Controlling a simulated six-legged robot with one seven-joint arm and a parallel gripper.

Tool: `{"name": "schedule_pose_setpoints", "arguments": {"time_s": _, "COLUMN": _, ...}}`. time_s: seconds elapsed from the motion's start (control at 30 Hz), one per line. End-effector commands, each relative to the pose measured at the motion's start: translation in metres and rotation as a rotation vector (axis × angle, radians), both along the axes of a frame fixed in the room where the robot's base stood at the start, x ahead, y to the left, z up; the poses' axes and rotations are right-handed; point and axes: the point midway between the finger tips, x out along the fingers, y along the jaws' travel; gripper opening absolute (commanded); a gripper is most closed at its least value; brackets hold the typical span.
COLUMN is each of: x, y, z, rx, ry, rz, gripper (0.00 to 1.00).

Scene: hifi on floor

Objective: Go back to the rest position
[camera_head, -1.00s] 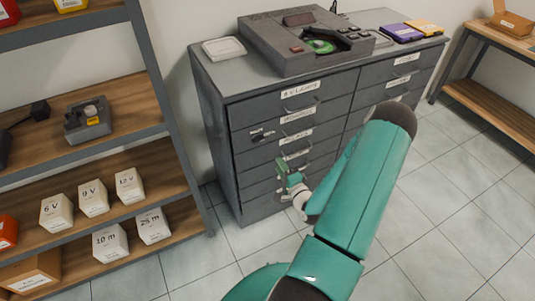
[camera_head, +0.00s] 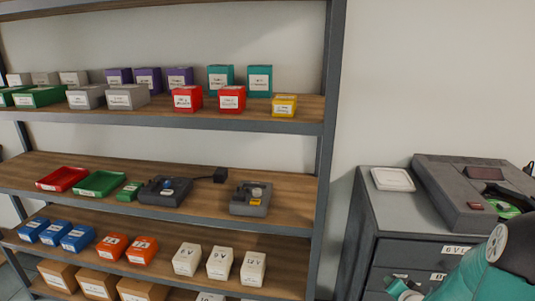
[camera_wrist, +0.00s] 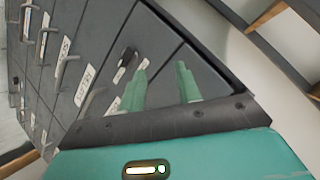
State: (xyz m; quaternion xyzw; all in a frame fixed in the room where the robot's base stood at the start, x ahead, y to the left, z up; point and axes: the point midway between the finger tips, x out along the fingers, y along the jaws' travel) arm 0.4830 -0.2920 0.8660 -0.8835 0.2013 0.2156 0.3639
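My teal arm reaches in from the lower right of the head view. My gripper (camera_head: 402,288) is partly cut off there, in front of the grey drawer cabinet (camera_head: 400,222). In the wrist view my gripper (camera_wrist: 162,82) has its two green fingers apart, with nothing seen between them. Behind them are the cabinet's grey drawer fronts (camera_wrist: 100,38) with white labels and bar handles. The cabinet looks tilted in that view. A small dark fitting (camera_wrist: 126,57) shows on one drawer front near the fingers. I cannot tell how far the fingers are from it.
A dark device (camera_head: 450,195) with a green disc and a pale tray (camera_head: 393,179) sit on the cabinet. At left a shelf unit (camera_head: 325,150) holds coloured boxes, a red tray (camera_head: 62,179), a green tray (camera_head: 99,183) and a grey device (camera_head: 250,198). Bare wall lies between.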

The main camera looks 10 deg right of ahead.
Motion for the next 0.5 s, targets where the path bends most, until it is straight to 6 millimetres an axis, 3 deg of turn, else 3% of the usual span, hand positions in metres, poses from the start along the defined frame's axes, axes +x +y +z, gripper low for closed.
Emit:
{"name": "schedule_pose_setpoints", "arguments": {"time_s": 0.03, "x": 0.005, "y": 0.01, "z": 0.018, "rx": -0.053, "ry": 0.035, "rz": 0.025, "gripper": 0.34}}
{"name": "schedule_pose_setpoints", "arguments": {"time_s": 0.23, "x": 0.005, "y": 0.047, "z": 0.073, "rx": -0.221, "ry": 0.188, "rz": 0.097, "gripper": 0.34}}
{"name": "schedule_pose_setpoints", "arguments": {"time_s": 0.5, "x": -0.02, "y": 0.113, "z": 0.145, "rx": -0.37, "ry": 0.348, "rz": 0.203, "gripper": 0.34}}
